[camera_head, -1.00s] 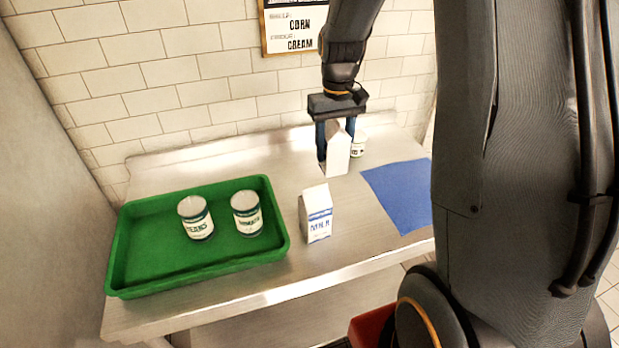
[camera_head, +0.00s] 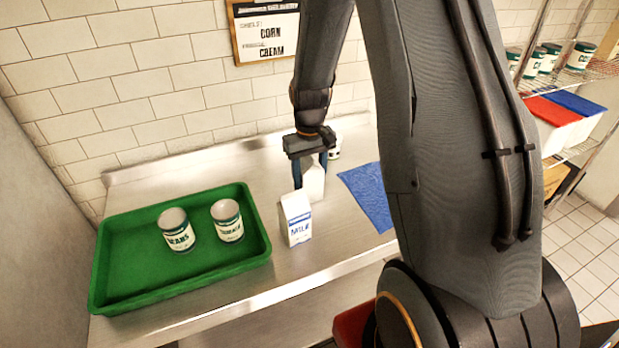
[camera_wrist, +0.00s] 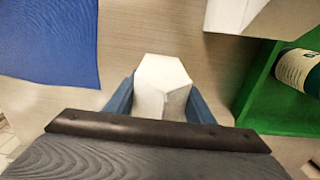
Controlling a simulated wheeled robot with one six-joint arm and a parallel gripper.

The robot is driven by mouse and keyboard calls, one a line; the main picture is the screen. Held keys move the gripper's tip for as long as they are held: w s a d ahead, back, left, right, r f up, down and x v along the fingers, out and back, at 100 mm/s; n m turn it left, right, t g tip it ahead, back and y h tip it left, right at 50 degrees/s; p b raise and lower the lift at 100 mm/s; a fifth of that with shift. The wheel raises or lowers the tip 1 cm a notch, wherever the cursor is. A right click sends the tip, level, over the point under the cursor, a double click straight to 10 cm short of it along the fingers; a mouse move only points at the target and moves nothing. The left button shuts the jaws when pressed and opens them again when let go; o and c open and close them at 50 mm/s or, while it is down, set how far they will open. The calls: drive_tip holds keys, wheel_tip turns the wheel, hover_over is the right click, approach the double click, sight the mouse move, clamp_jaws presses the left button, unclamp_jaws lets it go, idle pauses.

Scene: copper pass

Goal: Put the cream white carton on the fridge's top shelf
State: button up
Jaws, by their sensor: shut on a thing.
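My gripper (camera_head: 312,180) is shut on a plain cream white carton (camera_head: 316,185) over the steel table. The carton's lower part is partly hidden behind a milk carton with blue print (camera_head: 295,220), which stands upright in front of it. In the wrist view the white carton (camera_wrist: 162,85) sits between my blue fingers (camera_wrist: 160,100). I cannot tell whether its base touches the table. The fridge and its top shelf are not recognisable in these frames.
A green tray (camera_head: 110,270) with two cans (camera_head: 177,230) is at the left. A wire rack (camera_head: 535,85) with cans and bins stands at the far right.

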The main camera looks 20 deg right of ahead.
drive_tip(key=o, duration=1)
drive_tip(key=shift+f, duration=0.2)
drive_tip(key=o, duration=0.5)
drive_tip(key=shift+r, duration=0.1)
